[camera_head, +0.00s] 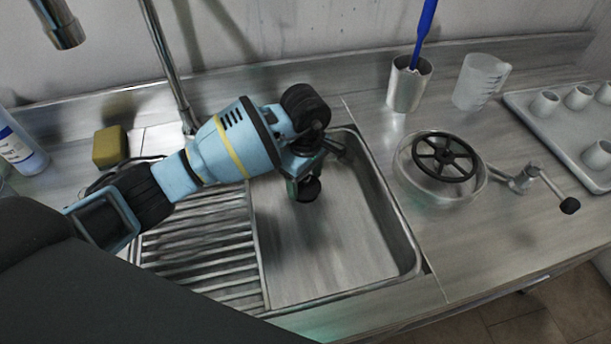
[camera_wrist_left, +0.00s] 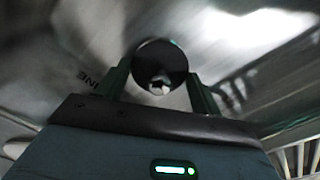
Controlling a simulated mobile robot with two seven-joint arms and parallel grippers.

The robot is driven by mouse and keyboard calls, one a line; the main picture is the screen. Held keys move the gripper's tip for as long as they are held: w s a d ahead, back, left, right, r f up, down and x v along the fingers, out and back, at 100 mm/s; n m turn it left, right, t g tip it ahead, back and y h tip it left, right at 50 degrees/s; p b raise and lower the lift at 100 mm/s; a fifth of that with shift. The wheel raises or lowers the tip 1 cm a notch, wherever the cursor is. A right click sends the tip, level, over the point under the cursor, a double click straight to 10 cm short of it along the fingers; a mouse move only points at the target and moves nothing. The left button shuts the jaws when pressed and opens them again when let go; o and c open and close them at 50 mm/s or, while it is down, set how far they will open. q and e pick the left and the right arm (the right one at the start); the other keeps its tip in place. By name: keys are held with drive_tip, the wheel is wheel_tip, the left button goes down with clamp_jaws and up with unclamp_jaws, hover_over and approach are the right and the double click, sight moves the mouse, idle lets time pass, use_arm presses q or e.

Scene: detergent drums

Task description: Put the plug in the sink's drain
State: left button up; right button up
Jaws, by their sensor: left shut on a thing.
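The black round plug (camera_head: 309,190) hangs under my left gripper (camera_head: 305,172), inside the steel sink (camera_head: 335,245). In the left wrist view the plug (camera_wrist_left: 165,54) is a dark disc with a pale knob between the two fingers of my left gripper (camera_wrist_left: 158,86). The gripper is shut on it. The plug appears to be above the basin floor, but the exact gap is hard to judge. I cannot make out the drain hole in either view. My right gripper is not in view.
A ribbed drainboard (camera_head: 205,255) lies left of the basin. A yellow sponge (camera_head: 109,147) and a bottle (camera_head: 20,145) stand at the left. Right of the sink are a steel cup (camera_head: 408,90), a clear jug (camera_head: 480,82), a salad spinner (camera_head: 440,165) and a cup tray (camera_head: 555,125).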

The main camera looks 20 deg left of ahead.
use_arm(q)
drive_tip(key=shift+f+b, duration=0.3)
drive_tip(key=shift+f, duration=0.25)
drive_tip(key=o, duration=1.1)
drive_tip(key=shift+c, duration=0.2)
wheel_tip(320, 180, up, 8)
drive_tip(key=shift+f, duration=0.1)
